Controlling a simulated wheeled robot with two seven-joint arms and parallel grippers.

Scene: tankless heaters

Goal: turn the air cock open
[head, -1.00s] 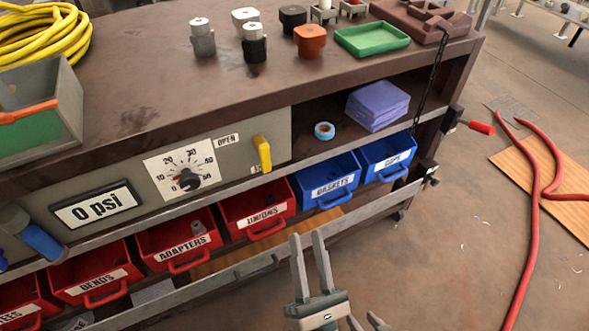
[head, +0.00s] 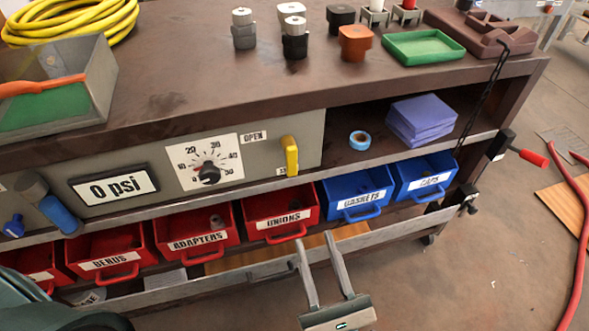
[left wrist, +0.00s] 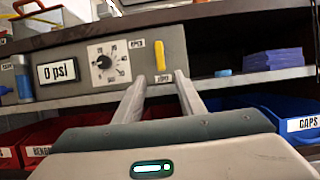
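The air cock's yellow handle (head: 290,155) stands upright on the grey panel. An OPEN label (head: 253,136) is at its upper left and a partly hidden label at its foot. In the left wrist view the handle (left wrist: 160,55) stands above the gap between my fingers, and the lower label reads like SHUT. My left gripper (head: 316,240) is open and empty, below and slightly right of the handle, apart from it, in front of the bins. Its two fingers (left wrist: 158,90) point at the panel. The right gripper is out of view.
The pressure dial (head: 208,172) and a 0 psi display (head: 114,187) are left of the handle. Red bins (head: 281,214) and blue bins (head: 357,193) line the lower shelf behind a front rail (head: 380,240). Blue tape (head: 360,140) and purple pads (head: 421,119) lie on the shelf to the right.

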